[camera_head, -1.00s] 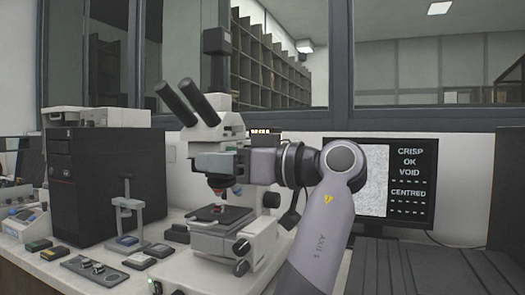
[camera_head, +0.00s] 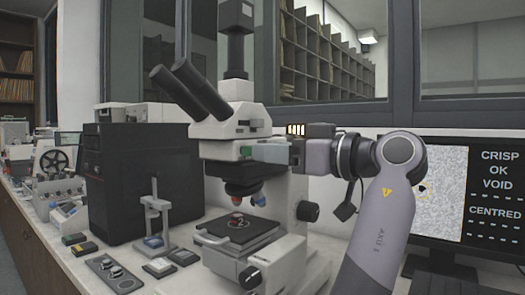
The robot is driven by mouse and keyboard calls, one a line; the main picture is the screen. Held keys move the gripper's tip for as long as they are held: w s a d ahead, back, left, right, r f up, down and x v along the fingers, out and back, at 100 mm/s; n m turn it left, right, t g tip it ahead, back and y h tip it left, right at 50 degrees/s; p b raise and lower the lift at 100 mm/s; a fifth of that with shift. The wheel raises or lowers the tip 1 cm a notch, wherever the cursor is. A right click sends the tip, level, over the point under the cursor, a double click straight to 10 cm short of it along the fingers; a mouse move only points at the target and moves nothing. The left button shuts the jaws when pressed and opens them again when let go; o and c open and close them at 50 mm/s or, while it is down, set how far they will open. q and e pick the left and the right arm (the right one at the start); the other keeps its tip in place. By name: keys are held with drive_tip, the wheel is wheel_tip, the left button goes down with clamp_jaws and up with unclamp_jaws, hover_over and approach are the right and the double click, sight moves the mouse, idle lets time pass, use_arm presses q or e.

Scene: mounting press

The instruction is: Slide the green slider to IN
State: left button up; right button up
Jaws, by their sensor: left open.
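The microscope (camera_head: 228,122) stands on the bench in the middle of the head view. A small green piece, apparently the slider (camera_head: 268,153), shows on the right of its body, below the eyepieces. No IN mark is legible.
The microscope stage (camera_head: 240,232) holds a small red-topped piece. A monitor (camera_head: 480,200) reading CRISP, OK, VOID and CENTRED stands at right. A black cabinet (camera_head: 135,175), a small stand (camera_head: 153,215) and low boxes (camera_head: 183,257) crowd the bench at left.

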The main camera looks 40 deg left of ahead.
use_arm(q)
drive_tip(key=a, duration=0.4)
drive_tip(key=shift+s, duration=0.15)
clamp_jaws()
drive_tip(key=w+p, duration=0.2)
drive_tip(key=w, duration=0.1)
drive_tip(key=shift+w+a+r, duration=0.1)
drive_tip(key=shift+w, duration=0.05)
